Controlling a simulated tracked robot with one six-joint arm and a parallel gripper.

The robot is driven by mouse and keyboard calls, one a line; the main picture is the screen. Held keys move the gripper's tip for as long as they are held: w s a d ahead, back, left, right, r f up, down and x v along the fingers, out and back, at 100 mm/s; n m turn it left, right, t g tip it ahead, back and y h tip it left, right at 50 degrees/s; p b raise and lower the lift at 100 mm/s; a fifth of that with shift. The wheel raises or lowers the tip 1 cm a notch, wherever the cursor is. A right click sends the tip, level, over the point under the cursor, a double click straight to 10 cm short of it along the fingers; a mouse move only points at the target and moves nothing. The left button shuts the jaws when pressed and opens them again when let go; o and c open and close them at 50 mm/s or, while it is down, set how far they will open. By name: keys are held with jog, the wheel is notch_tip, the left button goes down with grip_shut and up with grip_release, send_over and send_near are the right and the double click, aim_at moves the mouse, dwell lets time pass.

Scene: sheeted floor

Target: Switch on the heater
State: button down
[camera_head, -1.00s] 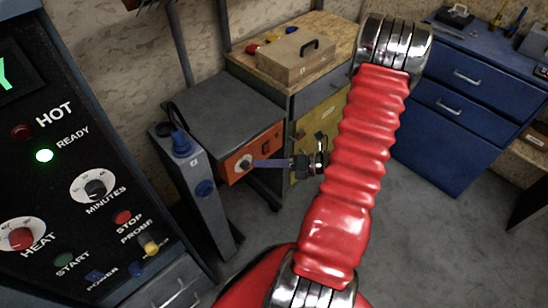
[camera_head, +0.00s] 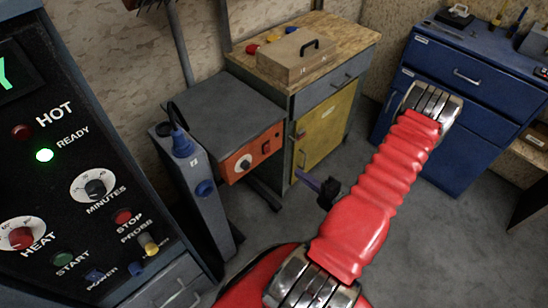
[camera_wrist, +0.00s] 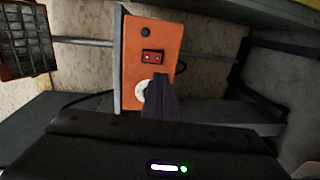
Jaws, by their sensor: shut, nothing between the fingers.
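The orange panel (camera_head: 250,155) sits on the front of a grey box (camera_head: 222,115), left of centre. It carries a white-rimmed round knob (camera_head: 243,165) and a small dark and red switch (camera_head: 266,147). In the wrist view the orange panel (camera_wrist: 133,40) fills the middle, with the red two-part switch (camera_wrist: 153,57) and the white knob (camera_wrist: 142,88). My gripper (camera_head: 300,173) is shut and empty, apart from the panel to its right. In the wrist view its purple fingers (camera_wrist: 158,82) overlap part of the knob.
A black control console (camera_head: 70,170) with heat and minutes dials and a lit green ready lamp stands at left. A grey post (camera_head: 200,200) with blue plugs stands before the box. A yellow cabinet (camera_head: 325,130) and blue drawers (camera_head: 440,110) stand behind.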

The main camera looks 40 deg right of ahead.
jog(key=shift+w, duration=0.15)
jog(key=shift+w+a+f, duration=0.1)
jog(key=shift+w+f, duration=0.2)
jog(key=shift+w, duration=1.95)
jog(key=shift+w+a+f, duration=0.1)
jog(key=shift+w+f, duration=0.15)
jog(key=shift+w, duration=2.05)
jog(key=shift+w+f, duration=0.3)
jog(key=shift+w, duration=1.95)
jog(key=shift+w+f, duration=0.1)
jog(key=shift+w, duration=0.1)
jog(key=shift+s, duration=0.15)
send_near(268, 152)
jog(key=s+f, duration=0.3)
jog(key=s, duration=0.4)
jog(key=shift+d, duration=0.1)
